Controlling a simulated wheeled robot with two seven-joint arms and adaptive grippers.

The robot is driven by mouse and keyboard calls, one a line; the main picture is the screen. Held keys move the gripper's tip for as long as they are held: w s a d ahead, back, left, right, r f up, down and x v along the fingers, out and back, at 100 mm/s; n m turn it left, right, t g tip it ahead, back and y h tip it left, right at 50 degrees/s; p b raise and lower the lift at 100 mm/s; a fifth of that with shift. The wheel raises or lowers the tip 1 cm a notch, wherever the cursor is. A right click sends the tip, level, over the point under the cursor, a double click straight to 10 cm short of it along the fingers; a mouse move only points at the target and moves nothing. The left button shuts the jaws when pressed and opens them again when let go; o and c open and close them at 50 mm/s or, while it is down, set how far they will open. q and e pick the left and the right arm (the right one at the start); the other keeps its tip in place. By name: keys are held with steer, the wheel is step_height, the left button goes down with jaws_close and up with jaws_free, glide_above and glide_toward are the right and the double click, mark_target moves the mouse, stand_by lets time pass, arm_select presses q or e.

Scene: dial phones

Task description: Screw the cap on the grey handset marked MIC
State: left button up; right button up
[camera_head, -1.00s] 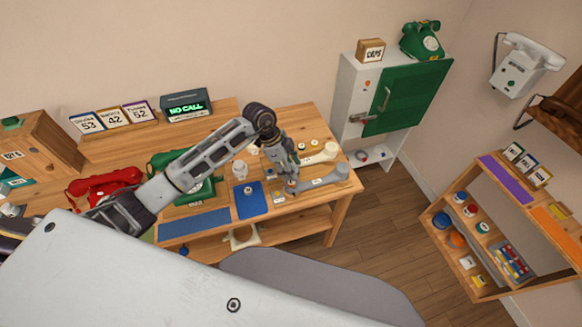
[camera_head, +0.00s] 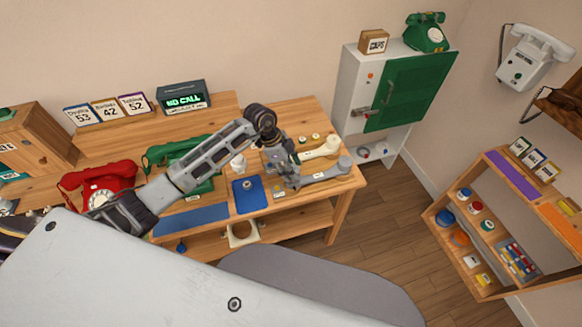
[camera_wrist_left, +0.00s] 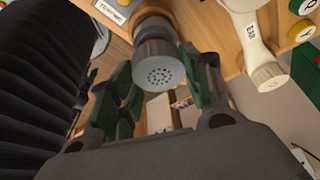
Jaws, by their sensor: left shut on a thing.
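The grey handset (camera_head: 328,173) lies at the right end of the workbench, its rounded far end to the right. My left gripper (camera_head: 291,183) points down over its left end. In the left wrist view the gripper's green-lined fingers (camera_wrist_left: 160,85) are shut on a grey perforated cap (camera_wrist_left: 160,70), with the holed face toward my palm. A brownish-grey round end (camera_wrist_left: 154,25) sits right behind the cap, in line with it. I cannot tell whether the threads are engaged. The MIC mark is not readable. My right gripper is not in view.
A cream handset (camera_head: 318,149) lies just behind the grey one. A blue mat (camera_head: 250,200) with a small part on it is left of the gripper. Green (camera_head: 160,155) and red (camera_head: 97,180) phones stand further left. A cabinet (camera_head: 352,85) stands behind the bench's right end.

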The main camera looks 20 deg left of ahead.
arm_select(q)
steer(key=shift+f+b, duration=0.4)
steer(key=shift+f, duration=0.2)
steer(key=shift+p, duration=1.05)
stand_by(1.9)
steer(key=shift+f, duration=0.7)
stand_by(0.7)
steer(key=o, duration=0.9)
steer(key=shift+r, duration=0.1)
steer(key=shift+v, duration=5.95)
